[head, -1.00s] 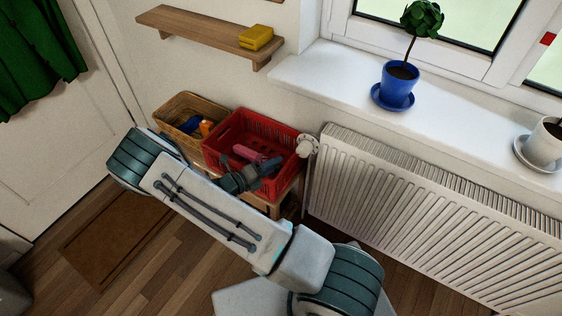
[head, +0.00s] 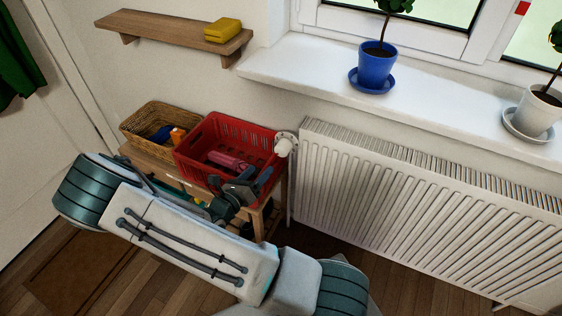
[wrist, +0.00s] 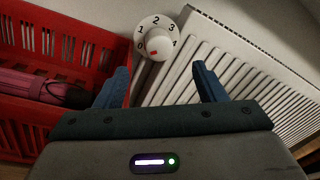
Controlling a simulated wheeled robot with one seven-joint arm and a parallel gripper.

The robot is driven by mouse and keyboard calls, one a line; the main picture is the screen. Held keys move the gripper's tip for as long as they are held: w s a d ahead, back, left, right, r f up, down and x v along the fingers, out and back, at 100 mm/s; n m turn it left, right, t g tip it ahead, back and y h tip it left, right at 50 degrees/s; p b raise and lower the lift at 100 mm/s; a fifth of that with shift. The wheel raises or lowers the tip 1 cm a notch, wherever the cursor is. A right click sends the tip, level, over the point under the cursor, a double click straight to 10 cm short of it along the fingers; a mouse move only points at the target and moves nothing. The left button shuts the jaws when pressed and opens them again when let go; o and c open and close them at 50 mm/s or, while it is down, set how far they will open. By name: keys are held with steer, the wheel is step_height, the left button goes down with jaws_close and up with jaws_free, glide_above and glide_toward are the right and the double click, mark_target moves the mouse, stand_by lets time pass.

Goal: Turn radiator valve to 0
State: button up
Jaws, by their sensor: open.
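The radiator valve (head: 285,144) is a white round knob on the left end of the white radiator (head: 400,205). In the wrist view the valve knob (wrist: 159,43) faces me, ringed by the numbers 0 to 4. A small red mark shows low on its face; I cannot tell exactly which number it points at. My gripper (head: 256,177) is open and empty, below and left of the valve in the head view. In the wrist view the fingers of my gripper (wrist: 160,70) stand apart, with the valve beyond them near the middle of the gap. Nothing touches the valve.
A red crate (head: 205,140) with a pink item (head: 228,161) stands close left of the valve. A wicker basket (head: 135,124) is beside it on a wooden bench (head: 160,152). The window sill (head: 300,82) with potted plants juts out above the radiator.

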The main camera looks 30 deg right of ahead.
mark_target(280, 154)
steer(key=w+d+m+b, duration=0.1)
steer(key=w+d+b, duration=0.1)
steer(key=d, duration=0.2)
steer(key=w+d+f+m+t+b, duration=0.1)
steer(key=w+d+b, duration=0.1)
steer(key=d, duration=0.1)
steer(key=w+d+m+t+y+b, duration=0.1)
steer(key=w+d+b, duration=0.1)
steer(key=d, duration=0.2)
steer(key=shift+w+d+f, duration=0.25)
steer(key=shift+d+f, duration=0.05)
steer(key=shift+d, duration=0.05)
steer(key=shift+c, duration=0.3)
steer(key=c, duration=0.9)
steer(key=shift+r+p, duration=0.1)
steer(key=shift+p, duration=0.2)
